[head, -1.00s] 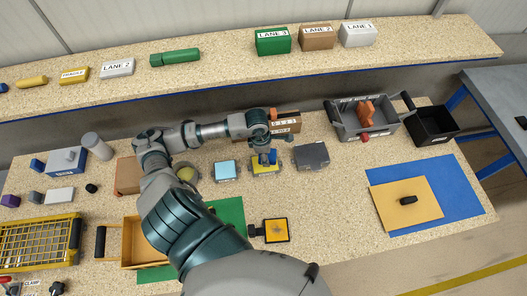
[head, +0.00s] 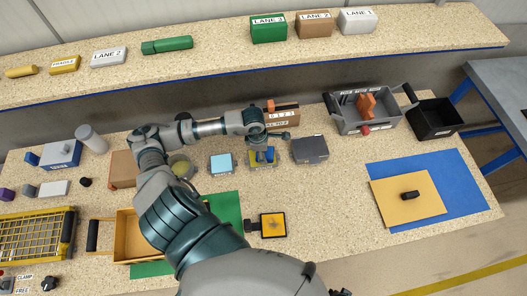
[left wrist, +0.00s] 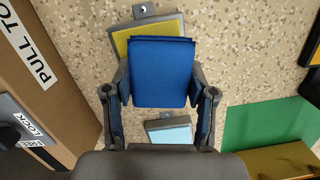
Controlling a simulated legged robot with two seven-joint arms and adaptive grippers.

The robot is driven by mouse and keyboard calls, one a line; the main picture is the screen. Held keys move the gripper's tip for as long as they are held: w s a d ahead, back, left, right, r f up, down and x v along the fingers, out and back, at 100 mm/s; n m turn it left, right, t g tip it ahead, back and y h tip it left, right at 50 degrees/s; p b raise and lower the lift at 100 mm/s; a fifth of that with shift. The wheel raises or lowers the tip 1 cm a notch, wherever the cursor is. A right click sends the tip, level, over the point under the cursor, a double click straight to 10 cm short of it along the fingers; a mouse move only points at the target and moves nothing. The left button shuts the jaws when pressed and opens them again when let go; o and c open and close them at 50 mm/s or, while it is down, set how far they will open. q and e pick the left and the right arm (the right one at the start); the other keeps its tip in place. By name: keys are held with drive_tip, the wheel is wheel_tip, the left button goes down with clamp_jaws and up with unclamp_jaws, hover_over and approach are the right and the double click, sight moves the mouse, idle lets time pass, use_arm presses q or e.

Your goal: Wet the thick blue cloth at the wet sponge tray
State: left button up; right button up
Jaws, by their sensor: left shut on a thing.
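My left gripper (head: 262,150) is shut on the thick blue cloth (head: 266,156). In the left wrist view, the cloth (left wrist: 163,75) is a folded blue block between the two fingers (left wrist: 160,95). The yellow-topped tray (head: 252,165), seemingly the wet sponge tray, lies right under or just behind the cloth. In the left wrist view the cloth covers much of this tray (left wrist: 122,42). I cannot tell whether the cloth touches its surface. My right gripper is not in view.
A light blue pad on a grey tray (head: 221,164) lies to the left, and a dark grey block (head: 310,149) to the right. A cardboard box (head: 283,117) stands behind. A yellow-black plate (head: 272,225) lies in front. Clear bench lies right of the plate.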

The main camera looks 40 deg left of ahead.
use_arm(q)
drive_tip(key=shift+a+f, duration=0.2)
drive_tip(key=shift+a, duration=0.4)
drive_tip(key=shift+a+f, duration=0.2)
drive_tip(key=shift+a, duration=0.4)
drive_tip(key=shift+d+r, duration=0.1)
drive_tip(key=shift+d, duration=0.9)
drive_tip(key=shift+a+f+b, duration=0.35)
drive_tip(key=shift+a, duration=0.5)
drive_tip(key=shift+d, duration=0.6)
drive_tip(key=shift+r, duration=0.2)
drive_tip(key=shift+a+r+p, duration=0.25)
drive_tip(key=shift+r+p, duration=0.35)
drive_tip(key=shift+r, duration=0.25)
drive_tip(key=shift+a+r+p, duration=0.2)
drive_tip(key=shift+r+p, duration=0.35)
drive_tip(key=shift+r, duration=0.25)
drive_tip(key=shift+d+r+p, duration=0.2)
drive_tip(key=shift+r+p, duration=0.3)
drive_tip(key=shift+r, duration=0.4)
drive_tip(key=shift+d+r+p, duration=0.2)
drive_tip(key=shift+r+p, duration=0.25)
drive_tip(key=shift+r, duration=0.45)
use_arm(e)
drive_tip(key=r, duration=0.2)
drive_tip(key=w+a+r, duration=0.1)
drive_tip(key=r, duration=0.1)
